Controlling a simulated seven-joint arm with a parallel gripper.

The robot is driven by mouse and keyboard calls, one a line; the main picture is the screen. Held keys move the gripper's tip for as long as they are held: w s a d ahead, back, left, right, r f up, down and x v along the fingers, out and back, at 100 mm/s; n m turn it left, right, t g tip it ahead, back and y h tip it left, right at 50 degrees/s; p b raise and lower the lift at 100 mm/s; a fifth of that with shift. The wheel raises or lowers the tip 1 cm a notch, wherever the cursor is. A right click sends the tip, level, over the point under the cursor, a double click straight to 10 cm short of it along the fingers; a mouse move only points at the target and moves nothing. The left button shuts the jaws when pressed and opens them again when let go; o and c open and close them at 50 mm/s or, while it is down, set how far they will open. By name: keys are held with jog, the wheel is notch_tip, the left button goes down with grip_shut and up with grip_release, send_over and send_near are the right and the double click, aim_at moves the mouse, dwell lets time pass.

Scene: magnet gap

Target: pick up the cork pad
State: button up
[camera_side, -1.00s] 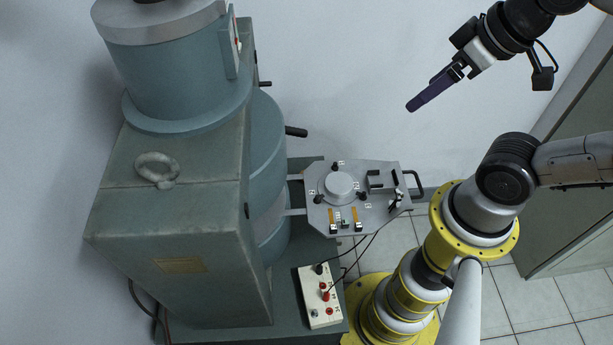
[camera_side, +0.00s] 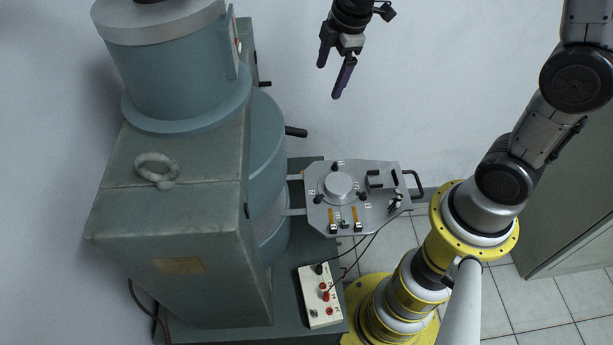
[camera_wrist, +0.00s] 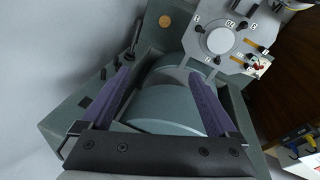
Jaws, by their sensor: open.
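A small round brown-orange disc (camera_wrist: 165,20), which looks like the cork pad, lies on the green base beside the grey plate in the wrist view. I cannot make it out in the side view. My gripper (camera_side: 329,80) is open and empty, high above the bench and near the wall. In the wrist view its two purple fingers (camera_wrist: 160,73) stand wide apart, with the disc beyond their tips and nothing between them at their level.
The large blue-green magnet (camera_side: 180,225) stands at left, with a dark handle (camera_side: 296,131) sticking out. A grey plate (camera_side: 378,213) with a round disc, clips and wires juts from its gap. A white switch box (camera_side: 320,297) sits on the base. The air around my gripper is clear.

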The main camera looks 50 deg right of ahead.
jog(key=w+d+f+n+g, duration=0.1)
jog(key=w+f+n, duration=0.3)
jog(key=f, duration=0.4)
jog(key=w+d+f+n+g, duration=0.1)
jog(key=w+f+n, duration=0.25)
jog(key=f, duration=0.45)
jog(key=f+n, duration=0.2)
jog(key=f, duration=0.4)
jog(key=f+n, duration=0.2)
jog(key=f, duration=0.5)
jog(key=w+f+n+g, duration=0.1)
jog(key=f+n, duration=0.1)
jog(key=f, duration=0.5)
jog(key=shift+d, duration=0.35)
jog(key=shift+w+f, duration=0.1)
jog(key=shift+f, duration=3.05)
jog(key=c, duration=1.4)
